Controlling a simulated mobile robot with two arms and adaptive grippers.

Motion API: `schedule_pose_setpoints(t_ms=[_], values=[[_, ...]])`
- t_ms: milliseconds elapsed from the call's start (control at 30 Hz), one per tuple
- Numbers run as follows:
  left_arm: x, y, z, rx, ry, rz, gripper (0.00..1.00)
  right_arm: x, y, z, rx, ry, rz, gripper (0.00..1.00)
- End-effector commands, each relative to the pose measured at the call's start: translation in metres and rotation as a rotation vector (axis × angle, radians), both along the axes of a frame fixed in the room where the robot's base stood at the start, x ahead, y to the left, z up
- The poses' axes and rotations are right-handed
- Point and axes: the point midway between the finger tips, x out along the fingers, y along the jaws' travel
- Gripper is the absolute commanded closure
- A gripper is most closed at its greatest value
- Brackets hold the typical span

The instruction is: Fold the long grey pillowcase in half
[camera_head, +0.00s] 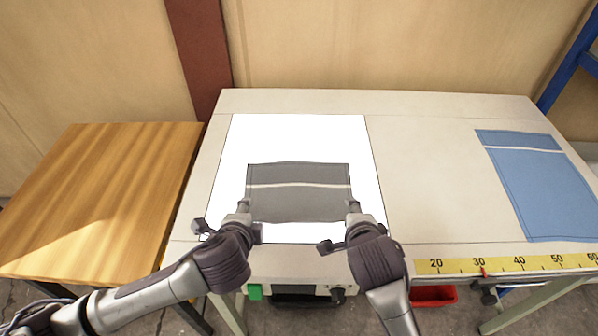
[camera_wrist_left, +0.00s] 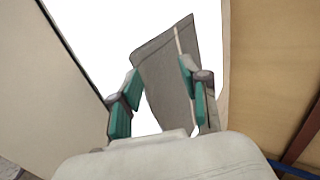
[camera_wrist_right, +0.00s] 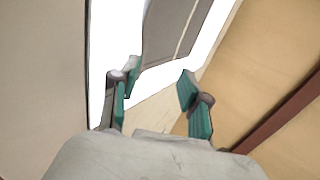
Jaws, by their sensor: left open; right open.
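The grey pillowcase (camera_head: 300,205) lies on a white panel (camera_head: 300,140) on the table, with a light stripe across its upper part. Its outline is short and wide in the head view. My left gripper (camera_head: 243,206) is at its left edge; the left wrist view shows open fingers (camera_wrist_left: 160,92) with part of the pillowcase (camera_wrist_left: 165,65) between and beyond them. My right gripper (camera_head: 353,206) is at its right edge; the right wrist view shows open fingers (camera_wrist_right: 157,88) with the pillowcase (camera_wrist_right: 172,30) beyond. Whether any finger touches the cloth cannot be told.
A blue pillowcase (camera_head: 540,190) lies flat on the table's right side. A yellow ruler strip (camera_head: 505,264) runs along the front edge. A wooden table (camera_head: 110,200) stands at left. A red bin (camera_head: 433,296) is below. The table (camera_head: 430,165) between the panel and blue cloth is clear.

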Motion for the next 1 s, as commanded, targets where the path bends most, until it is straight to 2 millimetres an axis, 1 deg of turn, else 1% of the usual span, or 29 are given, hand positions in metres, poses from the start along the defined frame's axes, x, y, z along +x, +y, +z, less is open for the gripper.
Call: schedule_pose_setpoints(t_ms=[33, 100, 533, 700, 1000], values=[[-0.003, 0.000, 0.009, -0.003, -0.003, 0.000, 0.54, -0.003, 0.001, 0.009, 0.007, -0.003, -0.002, 0.54], [-0.007, 0.000, 0.019, -0.003, -0.002, -0.001, 0.54, -0.007, 0.000, 0.020, 0.007, -0.003, -0.002, 0.54], [-0.049, -0.001, 0.071, -0.003, 0.000, -0.001, 0.54, -0.049, 0.001, 0.072, 0.004, -0.002, 0.000, 0.54], [-0.056, 0.000, 0.079, 0.000, 0.000, 0.000, 0.54, -0.056, 0.000, 0.079, 0.001, 0.000, -0.001, 0.54], [-0.056, 0.000, 0.079, 0.001, 0.000, 0.001, 0.54, -0.056, 0.000, 0.079, 0.000, 0.000, 0.000, 0.54]])
